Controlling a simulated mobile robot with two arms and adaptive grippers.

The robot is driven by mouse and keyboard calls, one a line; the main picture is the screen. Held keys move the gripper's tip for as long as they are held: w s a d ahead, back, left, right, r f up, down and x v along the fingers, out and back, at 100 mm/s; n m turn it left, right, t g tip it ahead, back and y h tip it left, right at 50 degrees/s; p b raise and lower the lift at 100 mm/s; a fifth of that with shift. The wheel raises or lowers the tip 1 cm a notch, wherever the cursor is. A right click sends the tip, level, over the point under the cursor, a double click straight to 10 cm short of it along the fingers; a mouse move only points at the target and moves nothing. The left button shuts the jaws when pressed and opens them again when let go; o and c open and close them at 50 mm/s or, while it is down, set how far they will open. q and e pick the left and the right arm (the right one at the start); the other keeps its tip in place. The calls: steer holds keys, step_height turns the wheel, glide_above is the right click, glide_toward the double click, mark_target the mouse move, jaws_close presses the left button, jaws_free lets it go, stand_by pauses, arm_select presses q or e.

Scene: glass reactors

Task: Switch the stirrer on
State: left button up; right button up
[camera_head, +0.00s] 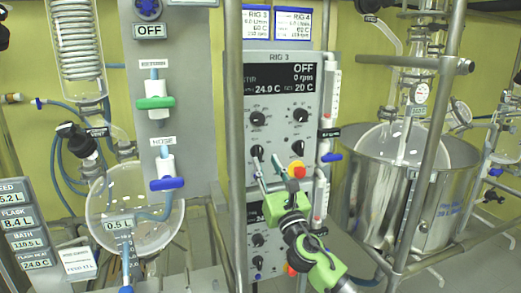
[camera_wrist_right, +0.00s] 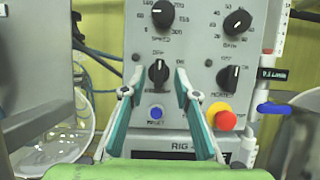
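The grey RIG 3 control panel (camera_head: 279,135) stands in the middle of the head view. Its display (camera_head: 283,78) reads OFF and 0 rpm. My right gripper (camera_head: 267,156) is in front of the panel's lower left knob (camera_head: 257,152). In the wrist view my right gripper (camera_wrist_right: 159,75) is open, one finger on each side of a black knob (camera_wrist_right: 158,73) with OFF marked above it. The knob's white line points about straight up. No contact between fingers and knob shows, and the remaining depth is hard to tell. My left gripper is not in view.
Several other knobs share the panel. A metal post (camera_head: 235,150) stands left of it; a steel bath (camera_head: 420,200) is at right.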

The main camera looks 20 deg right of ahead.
mark_target(260, 150)
steer(key=x, duration=0.6)
steer(key=shift+w, duration=0.1)
steer(key=shift+f, duration=0.1)
jaws_close()
